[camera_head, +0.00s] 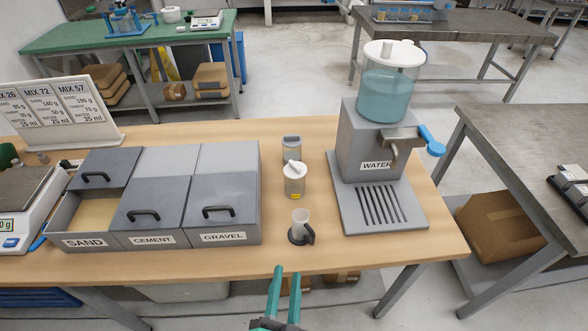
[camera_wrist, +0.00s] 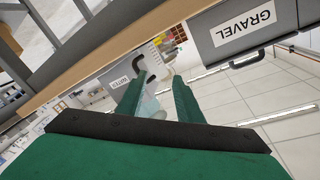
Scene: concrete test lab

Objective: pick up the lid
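Several lids are in view, and I cannot tell which one the task means. Dark grey handled lids cover the sand (camera_head: 103,168), cement (camera_head: 152,203) and gravel (camera_head: 222,200) bins; the sand lid is pushed back, showing sand. A white lid (camera_head: 395,54) tops the water tank. My gripper (camera_head: 287,272) is open and empty at the table's front edge, apart from all lids. It also shows in the wrist view (camera_wrist: 155,80).
A clear cup with a dark handle (camera_head: 299,227) stands just beyond my gripper. The water dispenser (camera_head: 372,150) is at right, a scale (camera_head: 22,205) at far left. Bare tabletop (camera_head: 345,252) lies at front right.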

